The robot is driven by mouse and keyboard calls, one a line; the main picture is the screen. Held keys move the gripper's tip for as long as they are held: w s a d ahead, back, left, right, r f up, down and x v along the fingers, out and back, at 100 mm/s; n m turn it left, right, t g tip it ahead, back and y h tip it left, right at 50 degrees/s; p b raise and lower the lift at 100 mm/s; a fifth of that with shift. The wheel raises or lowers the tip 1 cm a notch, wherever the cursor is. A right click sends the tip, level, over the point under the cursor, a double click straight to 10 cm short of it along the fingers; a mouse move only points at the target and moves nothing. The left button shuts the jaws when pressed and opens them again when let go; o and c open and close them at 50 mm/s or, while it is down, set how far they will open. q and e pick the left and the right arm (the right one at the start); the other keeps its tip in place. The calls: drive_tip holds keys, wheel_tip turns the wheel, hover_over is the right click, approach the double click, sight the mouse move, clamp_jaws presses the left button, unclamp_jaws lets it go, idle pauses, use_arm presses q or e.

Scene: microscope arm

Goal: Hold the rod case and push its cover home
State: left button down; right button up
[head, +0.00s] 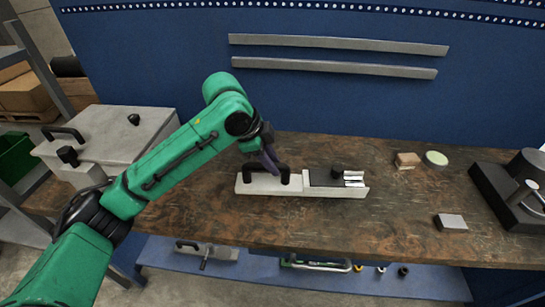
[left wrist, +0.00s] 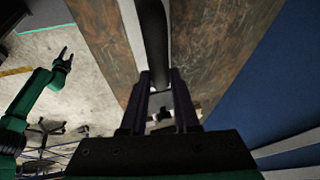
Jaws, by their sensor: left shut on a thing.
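The pale rod case (head: 245,187) lies on the wooden bench, with a black bar handle (head: 283,170) on its left part. My left gripper (head: 270,166) is shut on this handle; in the left wrist view its fingers (left wrist: 160,88) sit either side of the handle (left wrist: 153,40). Pale rods (head: 354,179) show past the cover's right end. My right gripper (left wrist: 66,58) shows small in the left wrist view, away from the case, its fingers apart and empty.
A grey box (head: 110,135) with a handle stands at the left. A small wooden block (head: 407,160), a pale green disc (head: 436,158), a grey block (head: 451,222) and a black apparatus (head: 510,195) are on the right. The bench in front of the case is clear.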

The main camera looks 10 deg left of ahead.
sight(272, 183)
use_arm(q)
drive_tip(key=shift+f+b, duration=1.1)
drive_tip(key=shift+f, duration=2.7)
